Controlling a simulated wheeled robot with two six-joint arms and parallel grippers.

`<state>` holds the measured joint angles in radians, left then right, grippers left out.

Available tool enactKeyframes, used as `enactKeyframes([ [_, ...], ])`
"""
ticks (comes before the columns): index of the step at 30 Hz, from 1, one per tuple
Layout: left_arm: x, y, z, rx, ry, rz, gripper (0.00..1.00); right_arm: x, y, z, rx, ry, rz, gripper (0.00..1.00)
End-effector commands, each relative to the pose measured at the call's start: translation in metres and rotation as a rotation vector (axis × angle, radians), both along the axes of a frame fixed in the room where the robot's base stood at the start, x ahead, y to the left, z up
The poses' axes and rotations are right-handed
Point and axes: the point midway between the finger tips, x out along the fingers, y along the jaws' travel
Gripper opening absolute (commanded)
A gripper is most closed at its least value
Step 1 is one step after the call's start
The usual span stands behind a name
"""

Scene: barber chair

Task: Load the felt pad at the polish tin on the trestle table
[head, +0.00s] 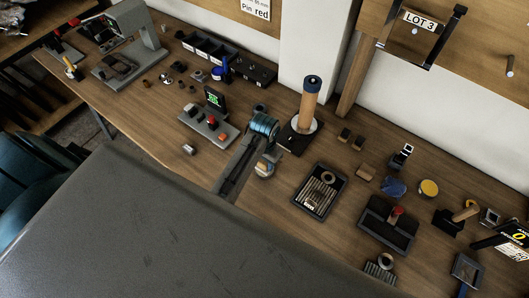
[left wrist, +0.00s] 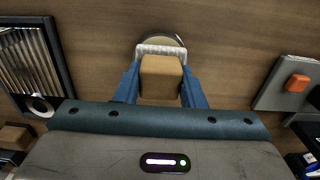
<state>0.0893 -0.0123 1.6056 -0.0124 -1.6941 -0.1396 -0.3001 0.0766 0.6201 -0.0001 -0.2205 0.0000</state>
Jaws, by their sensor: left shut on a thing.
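The felt pad, a tan block with a whitish fringed face, is held between the blue fingers of my left gripper (head: 264,158). The block (left wrist: 161,77) fills the gap between the fingers (left wrist: 160,85) in the left wrist view. A round, shallow, dark-rimmed thing (left wrist: 168,40), which looks like the polish tin, shows just beyond the white face and is partly hidden by it. I cannot tell whether the pad touches it. In the head view the pad and round thing overlap below the teal gripper body. My right gripper is not in view.
A tray of rods (head: 320,191) stands to the right of the gripper. A grey control board (head: 208,130) with a red button is to the left. A tall tan post (head: 308,104) stands behind. Several small blocks and a yellow round piece (head: 428,187) lie farther right.

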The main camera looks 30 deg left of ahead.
Motion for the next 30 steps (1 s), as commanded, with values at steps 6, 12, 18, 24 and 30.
enactKeyframes([
  [6, 0.0001, 0.0, -0.0029, 0.0, 0.0, 0.0, 0.18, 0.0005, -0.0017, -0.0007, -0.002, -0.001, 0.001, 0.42],
  [12, 0.0001, 0.0, -0.0053, 0.0, 0.0, 0.0, 0.18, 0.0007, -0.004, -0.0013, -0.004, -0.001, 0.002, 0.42],
  [18, 0.0, 0.0, -0.0078, 0.0, 0.0, 0.0, 0.18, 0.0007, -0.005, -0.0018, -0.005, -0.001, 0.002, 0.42],
  [24, 0.0, 0.0, -0.0083, 0.0, 0.0, 0.0, 0.18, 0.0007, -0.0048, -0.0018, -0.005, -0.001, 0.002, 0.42],
  [30, -0.0001, 0.0, -0.0082, 0.0, 0.0, 0.0, 0.18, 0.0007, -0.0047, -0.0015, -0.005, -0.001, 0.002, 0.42],
])
